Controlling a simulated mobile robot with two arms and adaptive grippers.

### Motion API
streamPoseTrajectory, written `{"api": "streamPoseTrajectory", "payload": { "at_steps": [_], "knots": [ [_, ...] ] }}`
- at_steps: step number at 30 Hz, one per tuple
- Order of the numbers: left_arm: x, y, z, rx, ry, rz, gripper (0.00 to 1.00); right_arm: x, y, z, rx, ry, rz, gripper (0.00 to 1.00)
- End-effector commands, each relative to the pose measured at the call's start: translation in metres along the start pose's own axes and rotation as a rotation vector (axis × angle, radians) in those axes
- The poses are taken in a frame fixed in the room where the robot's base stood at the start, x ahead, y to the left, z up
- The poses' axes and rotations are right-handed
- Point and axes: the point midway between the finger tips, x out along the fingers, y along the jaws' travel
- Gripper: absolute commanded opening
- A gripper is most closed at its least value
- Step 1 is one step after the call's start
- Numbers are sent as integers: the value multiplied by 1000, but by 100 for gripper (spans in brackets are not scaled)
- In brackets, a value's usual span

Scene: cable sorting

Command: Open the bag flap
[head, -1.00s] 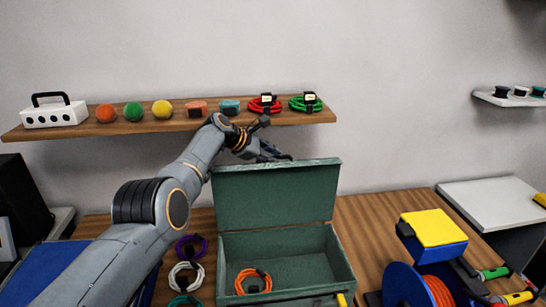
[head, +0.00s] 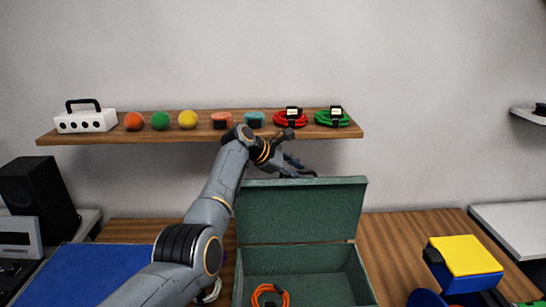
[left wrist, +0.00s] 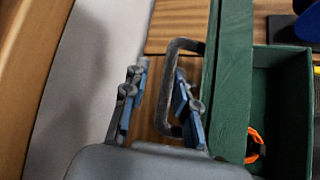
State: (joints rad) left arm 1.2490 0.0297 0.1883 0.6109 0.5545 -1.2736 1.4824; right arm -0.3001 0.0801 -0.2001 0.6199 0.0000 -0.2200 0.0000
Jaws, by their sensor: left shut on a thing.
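The green case, the bag of the task, stands on the wooden table with its body (head: 307,262) open at the front. Its flap (head: 302,212) stands raised, about upright, at the back edge. An orange coiled cable (head: 270,295) lies inside. My left gripper (head: 300,168) is behind the flap's top edge. In the left wrist view, my left gripper (left wrist: 160,100) has one finger on each side of the bar of the dark handle (left wrist: 170,75), shut on it. The flap (left wrist: 228,90) shows edge-on beside it. My right gripper is not in view.
A wooden shelf (head: 210,133) above holds balls, cables and a white box (head: 86,121). A blue mat (head: 85,273) lies at left, near a black speaker (head: 45,195). A yellow-topped blue block (head: 465,262) stands at right. Bare table shows right of the case.

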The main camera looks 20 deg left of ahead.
Motion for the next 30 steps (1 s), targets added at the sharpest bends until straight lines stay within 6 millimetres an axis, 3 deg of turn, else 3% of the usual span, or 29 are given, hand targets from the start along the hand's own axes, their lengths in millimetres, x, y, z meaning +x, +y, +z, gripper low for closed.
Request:
{"api": "streamPoseTrajectory", "payload": {
  "at_steps": [1, 16, 21, 30],
  "knots": [
    [-18, 11, -6, 2, 14, 29, 22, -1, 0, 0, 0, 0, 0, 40],
    [-90, 6, 2, 7, 3, 19, 22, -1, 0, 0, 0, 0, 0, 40],
    [-102, 4, 3, 8, 1, 14, 22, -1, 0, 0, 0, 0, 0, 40],
    [-104, 3, 4, 7, 0, 11, 22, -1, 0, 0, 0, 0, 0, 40]
  ]
}}
